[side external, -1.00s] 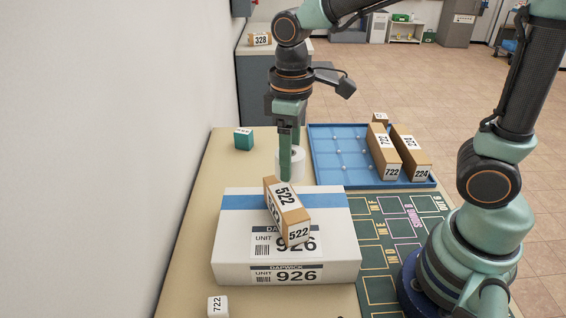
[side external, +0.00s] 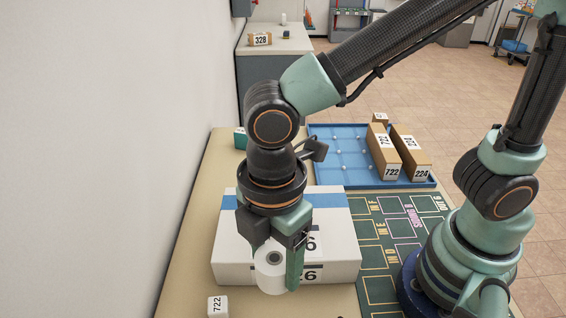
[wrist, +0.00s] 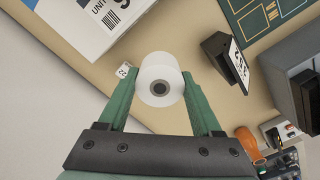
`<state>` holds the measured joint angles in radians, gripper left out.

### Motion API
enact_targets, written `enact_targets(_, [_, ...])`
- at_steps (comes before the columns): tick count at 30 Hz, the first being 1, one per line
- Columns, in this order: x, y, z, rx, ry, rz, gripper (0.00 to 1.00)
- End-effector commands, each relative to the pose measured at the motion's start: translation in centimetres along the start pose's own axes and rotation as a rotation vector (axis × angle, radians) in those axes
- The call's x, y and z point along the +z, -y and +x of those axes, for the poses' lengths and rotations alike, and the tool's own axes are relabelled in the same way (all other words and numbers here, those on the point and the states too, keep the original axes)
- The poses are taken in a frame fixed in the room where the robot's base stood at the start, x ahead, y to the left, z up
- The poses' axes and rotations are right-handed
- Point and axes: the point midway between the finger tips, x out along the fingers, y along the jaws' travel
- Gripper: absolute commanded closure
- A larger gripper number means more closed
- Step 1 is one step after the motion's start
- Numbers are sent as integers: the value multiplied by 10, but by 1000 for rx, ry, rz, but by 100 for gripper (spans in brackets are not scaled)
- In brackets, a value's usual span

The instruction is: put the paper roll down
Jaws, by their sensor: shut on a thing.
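The white paper roll (side external: 270,272) is between the green fingers of my gripper (side external: 276,268), in front of the big white 926 box (side external: 338,268) in the side view. In the wrist view the paper roll (wrist: 160,72) is gripped between both fingertips of my gripper (wrist: 161,88), its dark core facing the camera. The tan table top (wrist: 205,60) shows beyond it. The gap between roll and table cannot be judged. My wrist and gripper cover much of the 926 box and the spot where the 522 box lay.
A small white 722 cube (side external: 217,306) is at the table's near left. A blue tray (side external: 335,160) holds 722 (side external: 382,150) and 224 (side external: 412,155) boxes. A dark labelled object (wrist: 226,60) and an orange-handled item (wrist: 247,143) lie right in the wrist view.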

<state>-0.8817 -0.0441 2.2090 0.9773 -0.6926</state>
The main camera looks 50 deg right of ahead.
Motion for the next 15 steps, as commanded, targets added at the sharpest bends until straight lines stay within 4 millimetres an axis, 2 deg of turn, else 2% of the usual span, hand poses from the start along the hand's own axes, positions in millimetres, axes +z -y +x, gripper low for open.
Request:
enact_targets(1, [2, 1, 14, -6, 7, 1, 91])
enact_targets(9, [2, 1, 78, -5, 6, 3, 91])
enact_targets(15, [1, 0, 105, -1, 2, 3, 91])
